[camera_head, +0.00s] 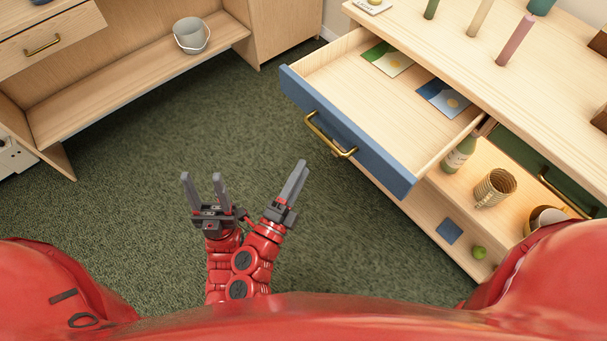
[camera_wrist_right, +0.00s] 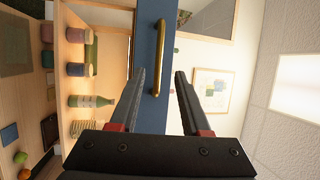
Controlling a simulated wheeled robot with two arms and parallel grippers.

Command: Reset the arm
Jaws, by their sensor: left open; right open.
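In the head view my left gripper (camera_head: 203,178) is on the left. Its two grey fingers are spread and nothing is between them. My right gripper (camera_head: 298,168) is beside it to the right, its fingers seen nearly edge-on. In the right wrist view my right gripper (camera_wrist_right: 161,74) is open and empty. The blue-fronted drawer (camera_head: 358,140) is pulled out, and its brass handle (camera_head: 330,136) is apart from my right gripper. The same handle (camera_wrist_right: 161,60) shows beyond my fingers in the wrist view.
The drawer holds a green card (camera_head: 387,58) and a blue card (camera_head: 443,98). Shelves below hold a bottle (camera_head: 459,155), a ribbed golden container (camera_head: 494,187) and a green ball (camera_head: 479,252). A bucket (camera_head: 191,36) stands on the left unit. Green carpet (camera_head: 150,130) between the furniture is clear.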

